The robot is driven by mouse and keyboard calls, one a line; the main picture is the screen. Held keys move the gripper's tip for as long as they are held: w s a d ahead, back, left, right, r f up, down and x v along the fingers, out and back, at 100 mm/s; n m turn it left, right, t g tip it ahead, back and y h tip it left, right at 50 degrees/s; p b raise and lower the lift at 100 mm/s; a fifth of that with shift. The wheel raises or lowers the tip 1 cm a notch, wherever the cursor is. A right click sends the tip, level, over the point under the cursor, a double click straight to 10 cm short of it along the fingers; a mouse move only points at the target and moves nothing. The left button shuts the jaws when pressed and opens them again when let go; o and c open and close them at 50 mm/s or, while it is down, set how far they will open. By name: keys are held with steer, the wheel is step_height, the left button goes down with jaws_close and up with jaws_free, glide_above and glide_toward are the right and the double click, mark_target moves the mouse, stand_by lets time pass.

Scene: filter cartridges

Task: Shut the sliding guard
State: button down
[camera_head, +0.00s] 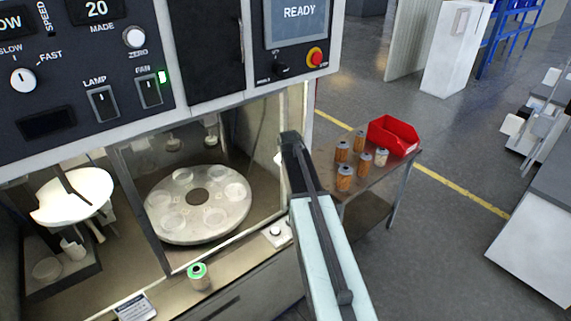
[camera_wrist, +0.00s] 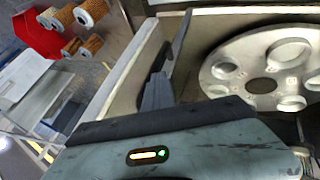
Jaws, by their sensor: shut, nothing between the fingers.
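The machine's front opening shows a pale round turntable (camera_head: 198,205) with several round wells, also large in the wrist view (camera_wrist: 265,75). A thin upright frame edge (camera_head: 142,215) stands left of the turntable and looks like part of the sliding guard. The clear pane itself is hard to make out, so I cannot tell how far the guard covers the opening. My gripper (camera_head: 291,146) is shut and empty at the right side of the opening, beside the pale right post. In the wrist view my gripper (camera_wrist: 170,70) is at the pale frame, and contact is unclear.
A side table (camera_head: 385,175) at right holds several orange cartridges (camera_head: 344,178) and a red bin (camera_head: 393,136). The control panel above has a red stop button (camera_head: 316,57).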

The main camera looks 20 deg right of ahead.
steer(key=shift+d+r, duration=0.1)
steer(key=shift+d, duration=0.25)
steer(key=shift+a, duration=0.15)
steer(key=s+a+r+p, duration=0.6)
steer(key=s+r+p, duration=0.1)
steer(key=p, duration=0.1)
steer(key=shift+a+r, duration=0.35)
steer(key=shift+r, duration=0.05)
